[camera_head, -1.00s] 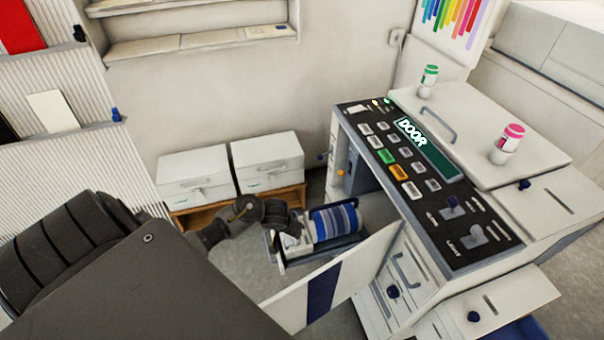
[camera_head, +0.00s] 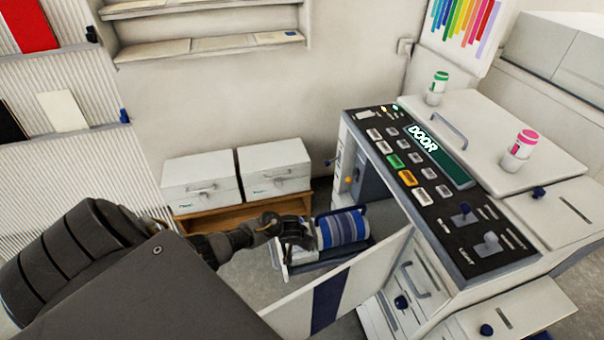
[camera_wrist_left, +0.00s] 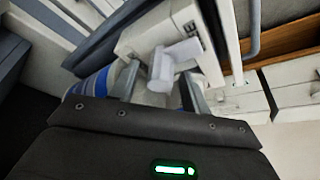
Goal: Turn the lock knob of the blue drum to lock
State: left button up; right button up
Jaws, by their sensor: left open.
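The blue drum (camera_head: 342,228), striped blue and grey, lies on a pulled-out tray (camera_head: 325,257) beside the open door of the machine. In the left wrist view the drum (camera_wrist_left: 92,84) shows at the left, partly covered by my gripper. A light lock knob (camera_wrist_left: 162,68) stands out from the drum unit's white end plate (camera_wrist_left: 160,32). My left gripper (camera_wrist_left: 158,88) is open, with one finger on each side of the knob; contact is unclear. In the head view my left gripper (camera_head: 300,232) is at the drum's left end and hides the knob there. My right gripper is not in view.
The machine's open white door (camera_head: 345,283) with a dark blue stripe stands in front of the tray. The control panel (camera_head: 430,180) is to the right. Two white boxes (camera_head: 275,168) sit on a wooden stand (camera_head: 215,221) behind the arm.

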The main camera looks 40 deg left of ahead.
pick_arm(q)
jog(key=shift+c, duration=0.6)
jog(key=c, duration=0.9)
